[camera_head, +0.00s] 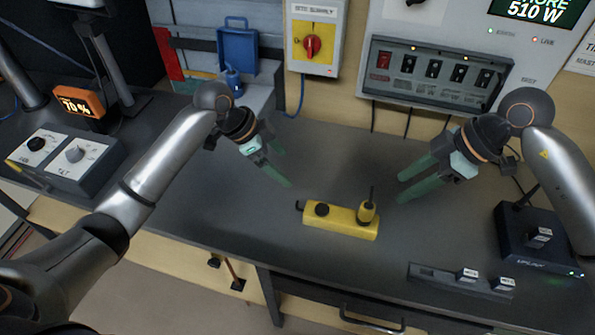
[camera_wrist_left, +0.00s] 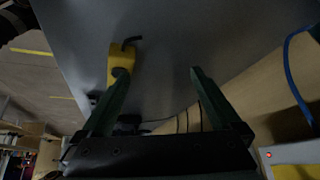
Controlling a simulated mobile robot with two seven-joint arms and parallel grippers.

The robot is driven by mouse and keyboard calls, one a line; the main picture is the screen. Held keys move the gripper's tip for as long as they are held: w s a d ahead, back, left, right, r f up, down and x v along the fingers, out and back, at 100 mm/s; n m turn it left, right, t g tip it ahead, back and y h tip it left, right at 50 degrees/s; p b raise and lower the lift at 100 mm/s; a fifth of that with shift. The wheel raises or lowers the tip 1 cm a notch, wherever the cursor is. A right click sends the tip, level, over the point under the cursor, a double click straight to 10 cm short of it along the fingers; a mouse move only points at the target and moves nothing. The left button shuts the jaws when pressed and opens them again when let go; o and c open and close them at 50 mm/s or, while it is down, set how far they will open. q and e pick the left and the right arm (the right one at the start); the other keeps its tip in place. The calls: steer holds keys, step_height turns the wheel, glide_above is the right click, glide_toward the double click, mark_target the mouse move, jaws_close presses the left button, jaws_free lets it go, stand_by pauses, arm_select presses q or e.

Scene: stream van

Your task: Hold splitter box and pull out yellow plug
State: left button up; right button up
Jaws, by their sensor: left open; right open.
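The yellow splitter box (camera_head: 331,219) lies on the dark worktop in the head view, with a black round part on its left half. The yellow plug (camera_head: 366,212) stands upright in the box's right end, with a dark stem or cable on top. My left gripper (camera_head: 281,168) is open and empty, above and left of the box, apart from it. In the left wrist view the box (camera_wrist_left: 121,62) shows beyond the left finger of my left gripper (camera_wrist_left: 155,72), which partly hides it. My right gripper (camera_head: 400,188) is open and empty, to the right of the plug and apart from it.
A control panel with switches (camera_head: 440,72) and a red rotary switch (camera_head: 313,46) are on the back wall. A black box (camera_head: 540,238) stands at right, near a strip with small labelled blocks (camera_head: 465,277). The worktop around the splitter is clear.

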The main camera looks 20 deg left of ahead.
mark_target(317, 209)
arm_select(q)
steer(key=s+d+r+m+g, duration=0.2)
steer(key=s+d+m+g, duration=0.1)
steer(key=s+d+m, duration=0.15)
steer(key=shift+m+y, duration=0.25)
steer(key=shift+y, duration=0.15)
steer(key=x, duration=1.2)
steer(key=shift+w+d, duration=0.3)
steer(key=shift+d, duration=0.15)
